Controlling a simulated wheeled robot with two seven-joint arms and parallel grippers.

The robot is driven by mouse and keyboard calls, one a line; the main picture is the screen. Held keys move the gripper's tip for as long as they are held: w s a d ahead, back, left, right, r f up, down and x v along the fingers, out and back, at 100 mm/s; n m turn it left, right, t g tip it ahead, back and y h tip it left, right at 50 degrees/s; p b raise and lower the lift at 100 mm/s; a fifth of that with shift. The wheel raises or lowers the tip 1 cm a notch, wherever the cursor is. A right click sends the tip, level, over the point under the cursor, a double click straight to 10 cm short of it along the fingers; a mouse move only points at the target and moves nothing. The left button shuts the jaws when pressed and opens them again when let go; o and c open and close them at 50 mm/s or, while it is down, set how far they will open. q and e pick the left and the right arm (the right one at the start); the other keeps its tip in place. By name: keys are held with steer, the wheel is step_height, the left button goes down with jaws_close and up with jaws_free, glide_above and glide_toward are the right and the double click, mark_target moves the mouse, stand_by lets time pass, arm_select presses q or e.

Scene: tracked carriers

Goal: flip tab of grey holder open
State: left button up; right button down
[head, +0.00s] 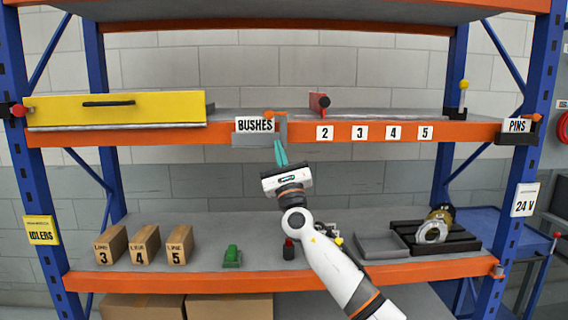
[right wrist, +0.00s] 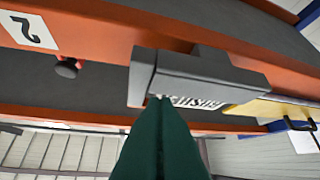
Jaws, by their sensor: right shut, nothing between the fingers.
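The grey holder (head: 252,141) sits on the orange front beam of the upper shelf, carrying a white BUSHES card (head: 254,125). A narrow grey upright part (head: 281,127) stands at its right end, with an orange knob near its top; I cannot tell for certain which part is the tab. In the right wrist view the grey holder (right wrist: 205,75) appears upside down, its card partly hidden by my fingers. My right gripper (head: 279,144) is shut and empty, its teal fingertips just below the holder's right end, touching or very close. My left gripper is not in view.
A yellow bin (head: 115,109) lies on the upper shelf at left, a red part (head: 319,103) right of the holder. A black holder with a PINS card (head: 517,126) is at far right. The lower shelf holds boxes (head: 146,247), a green part (head: 232,256) and a grey tray (head: 381,246).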

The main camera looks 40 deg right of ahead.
mark_target(275, 134)
steer(key=r+p, duration=0.1)
steer(key=r, duration=0.1)
steer(key=w+r+p, duration=0.1)
steer(key=r, duration=0.1)
steer(key=shift+w+a, duration=0.15)
steer(key=shift+a, duration=0.05)
steer(key=shift+a+r+p, duration=0.1)
steer(key=shift+r+p, duration=0.25)
steer(key=shift+p, duration=0.15)
steer(key=shift+w+a+m+h+b, duration=0.1)
steer(key=shift+m+h+b, duration=0.4)
steer(key=shift+m+h, duration=0.25)
